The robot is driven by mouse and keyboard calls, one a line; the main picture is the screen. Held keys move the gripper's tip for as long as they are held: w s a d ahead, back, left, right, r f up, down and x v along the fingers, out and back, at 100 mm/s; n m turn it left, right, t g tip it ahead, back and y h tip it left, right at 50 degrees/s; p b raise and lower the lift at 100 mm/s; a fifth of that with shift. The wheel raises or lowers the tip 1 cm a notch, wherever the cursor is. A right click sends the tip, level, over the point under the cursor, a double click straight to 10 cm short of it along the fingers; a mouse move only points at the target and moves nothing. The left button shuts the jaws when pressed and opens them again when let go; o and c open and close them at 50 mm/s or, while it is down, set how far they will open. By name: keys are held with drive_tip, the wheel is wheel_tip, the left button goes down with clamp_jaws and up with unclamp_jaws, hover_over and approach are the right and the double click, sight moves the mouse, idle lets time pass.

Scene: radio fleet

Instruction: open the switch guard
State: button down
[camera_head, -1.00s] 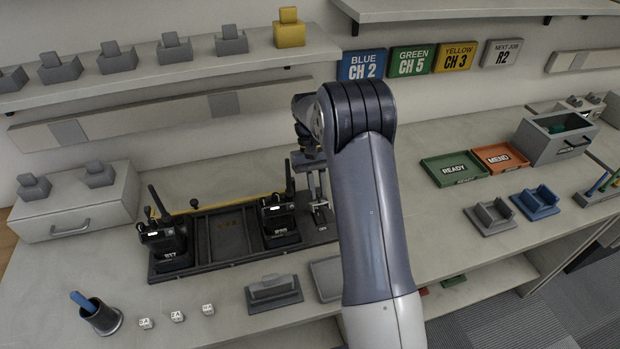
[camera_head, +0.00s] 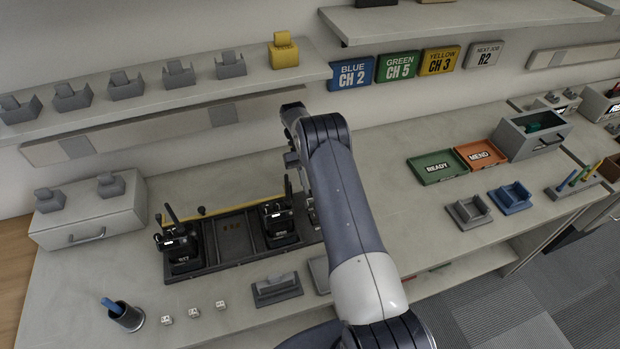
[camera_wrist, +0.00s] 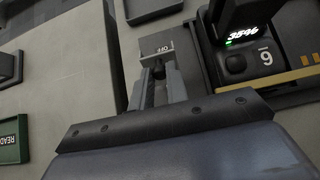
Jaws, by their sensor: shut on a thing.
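In the wrist view my gripper (camera_wrist: 158,76) has its two grey fingers close together around a small dark piece (camera_wrist: 158,70). In the head view my arm hides the gripper and most of the guard, at the right end of the dark rack (camera_head: 209,255).
A radio (camera_head: 280,224) stands in the rack close left of the arm; it also shows in the wrist view (camera_wrist: 240,55) with a lit display. Another radio (camera_head: 180,247) stands at the rack's left end. A grey holder (camera_head: 276,288) lies in front.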

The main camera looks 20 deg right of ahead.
drive_tip(key=shift+f+p, duration=0.1)
drive_tip(key=shift+p, duration=0.2)
idle(0.4)
drive_tip(key=c, duration=1.4)
unclamp_jaws()
drive_tip(key=shift+w, duration=0.1)
drive_tip(key=shift+f+b, duration=0.1)
drive_tip(key=shift+b, duration=0.75)
